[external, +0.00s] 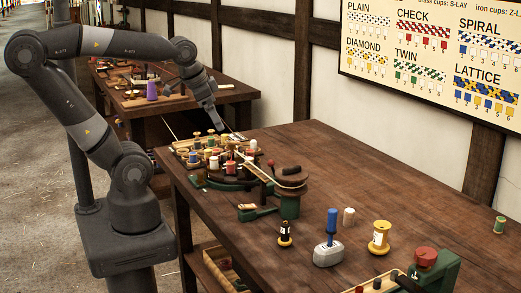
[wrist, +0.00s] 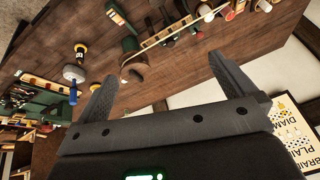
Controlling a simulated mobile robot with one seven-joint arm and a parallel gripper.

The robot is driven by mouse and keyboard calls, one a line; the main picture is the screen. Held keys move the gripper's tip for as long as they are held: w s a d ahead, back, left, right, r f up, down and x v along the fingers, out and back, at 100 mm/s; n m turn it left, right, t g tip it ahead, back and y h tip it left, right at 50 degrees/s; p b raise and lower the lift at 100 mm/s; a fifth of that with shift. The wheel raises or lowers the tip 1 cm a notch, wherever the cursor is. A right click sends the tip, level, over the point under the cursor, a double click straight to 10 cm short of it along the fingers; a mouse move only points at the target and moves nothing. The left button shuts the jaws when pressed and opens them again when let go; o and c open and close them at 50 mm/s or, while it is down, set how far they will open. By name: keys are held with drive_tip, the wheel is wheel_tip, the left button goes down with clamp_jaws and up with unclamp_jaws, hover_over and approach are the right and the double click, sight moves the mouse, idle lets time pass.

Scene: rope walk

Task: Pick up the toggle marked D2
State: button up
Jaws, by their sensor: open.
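No marking D2 can be read in either view, so I cannot tell which small piece is that toggle. A cluster of small pegs and spools (external: 212,158), in red, white, blue and tan, stands at the far left end of the workbench (external: 330,165). My gripper (external: 221,126) hangs above the back edge of that cluster in the external view. In the wrist view my gripper (wrist: 162,70) has its two fingers wide apart, with nothing between them. The wrist view shows the bench strongly tilted.
A green post with a dark round top (external: 290,188) stands mid-bench. A second bench (external: 165,100) lies behind. The bench's right side is mostly clear.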

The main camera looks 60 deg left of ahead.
drive_tip(key=n, duration=0.1)
drive_tip(key=s+a+n, duration=0.1)
drive_tip(key=shift+s+a+n+h, duration=0.25)
drive_tip(key=shift+n+h, duration=0.05)
drive_tip(key=shift+n, duration=0.1)
drive_tip(key=c, duration=1.2)
drive_tip(key=shift+o, duration=0.2)
